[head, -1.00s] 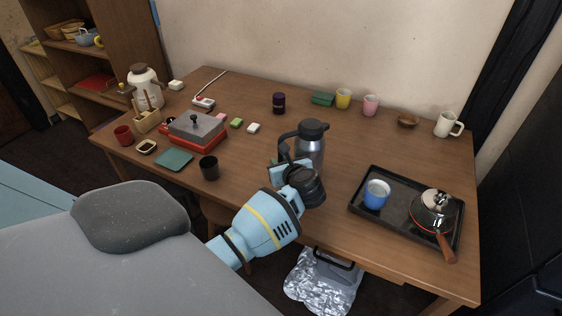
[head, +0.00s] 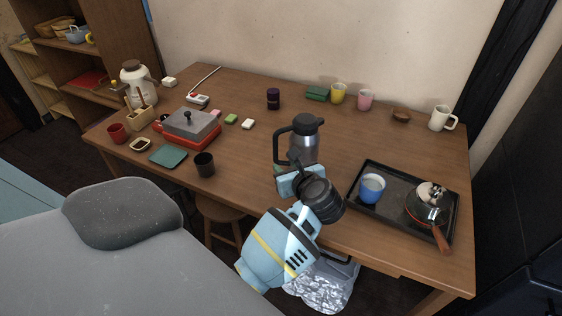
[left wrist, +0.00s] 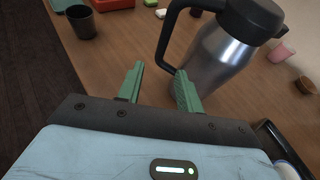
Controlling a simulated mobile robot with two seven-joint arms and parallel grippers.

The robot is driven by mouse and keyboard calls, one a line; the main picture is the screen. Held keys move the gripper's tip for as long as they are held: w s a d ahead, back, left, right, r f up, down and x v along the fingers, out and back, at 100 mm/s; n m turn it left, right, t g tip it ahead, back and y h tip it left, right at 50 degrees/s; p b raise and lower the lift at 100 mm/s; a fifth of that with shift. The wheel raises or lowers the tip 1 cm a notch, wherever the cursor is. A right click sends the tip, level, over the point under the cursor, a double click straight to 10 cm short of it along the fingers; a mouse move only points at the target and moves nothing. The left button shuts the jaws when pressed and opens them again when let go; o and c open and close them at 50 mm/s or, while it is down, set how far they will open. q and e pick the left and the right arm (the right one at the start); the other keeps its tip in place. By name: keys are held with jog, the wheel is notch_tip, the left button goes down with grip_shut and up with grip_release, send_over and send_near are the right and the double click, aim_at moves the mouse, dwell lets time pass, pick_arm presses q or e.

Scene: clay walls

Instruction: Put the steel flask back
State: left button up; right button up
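The steel flask (head: 304,147) stands upright on the table, with a black lid and a black handle on its left side. My left gripper (head: 283,171) is low at the near side of the flask, by the table's front edge. In the left wrist view its two green fingers (left wrist: 160,70) are apart with nothing held between them. The flask (left wrist: 222,62) rises just beyond and to the right of the fingers, its handle ahead of the gap. I cannot tell whether the right finger touches it. My right gripper is not in view.
A black cup (head: 204,165) stands to the left, also near the front edge. Bare wood (head: 240,185) lies between that cup and the flask.

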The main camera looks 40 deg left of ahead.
pick_arm(q)
jog(key=shift+v, duration=1.4)
jog(key=shift+a, duration=0.1)
jog(key=s+d+f+n+t+h, duration=0.2)
jog(key=s+d+f+n+h, duration=0.35)
jog(key=s+n, duration=0.35)
jog(key=s+d+f+n+t+h, duration=0.2)
jog(key=s+d+f+n+h, duration=0.2)
jog(key=s+f+n, duration=0.45)
jog(key=s+d+f+n+t+h, duration=0.2)
jog(key=s+d+f+n+h, duration=0.25)
jog(key=s+n, duration=0.6)
jog(key=s+a+f+m+g, duration=0.1)
jog(key=s+f+m+g, duration=0.4)
jog(key=s, duration=0.7)
jog(key=shift+a+f+m, duration=0.4)
jog(key=shift+f+m, duration=0.15)
jog(key=shift+m, duration=0.05)
